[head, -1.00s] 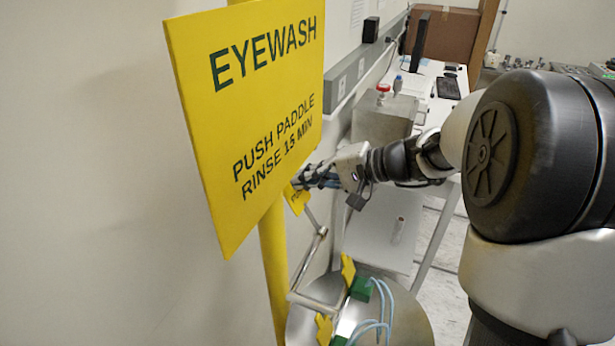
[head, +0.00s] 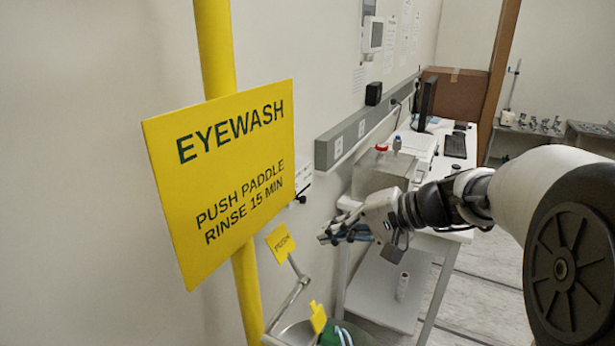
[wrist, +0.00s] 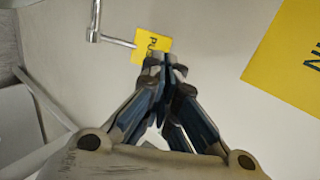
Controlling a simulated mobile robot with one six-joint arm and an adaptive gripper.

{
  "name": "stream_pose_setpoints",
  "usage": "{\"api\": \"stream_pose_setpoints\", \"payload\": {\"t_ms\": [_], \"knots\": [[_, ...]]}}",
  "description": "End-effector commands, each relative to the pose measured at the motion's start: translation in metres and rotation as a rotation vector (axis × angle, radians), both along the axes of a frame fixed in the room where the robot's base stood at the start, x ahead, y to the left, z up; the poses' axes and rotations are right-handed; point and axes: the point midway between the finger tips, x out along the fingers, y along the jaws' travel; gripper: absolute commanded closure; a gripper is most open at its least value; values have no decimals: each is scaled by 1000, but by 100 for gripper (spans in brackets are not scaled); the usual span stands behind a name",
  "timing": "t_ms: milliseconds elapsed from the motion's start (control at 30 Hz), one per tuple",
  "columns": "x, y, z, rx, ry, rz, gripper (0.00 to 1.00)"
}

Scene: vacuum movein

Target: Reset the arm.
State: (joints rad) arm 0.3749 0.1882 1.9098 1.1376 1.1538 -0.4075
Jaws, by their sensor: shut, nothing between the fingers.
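My gripper (head: 326,238) is in the middle of the head view, at the end of my arm that comes in from the right. In the wrist view my gripper (wrist: 166,62) has its fingers together with nothing between them. The small yellow push paddle (head: 281,242) is just left of the fingertips in the head view, with a gap between. In the wrist view the paddle (wrist: 150,44) shows just beyond the fingertips, partly covered by them.
A yellow eyewash sign (head: 225,175) on a yellow pipe (head: 216,50) stands left of my gripper. A metal bowl (head: 300,335) is below. A white desk (head: 440,170) with a metal box (head: 378,175) and monitor (head: 428,100) is behind. Floor shows at right.

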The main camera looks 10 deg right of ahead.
Motion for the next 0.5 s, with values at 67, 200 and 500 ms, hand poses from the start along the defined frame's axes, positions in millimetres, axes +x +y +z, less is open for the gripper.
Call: {"api": "stream_pose_setpoints", "payload": {"t_ms": [67,200,500], "knots": [[-39,19,2,-102,19,61,100],[-117,35,-10,-335,54,159,100],[-243,2,-43,-829,2,268,100]]}}
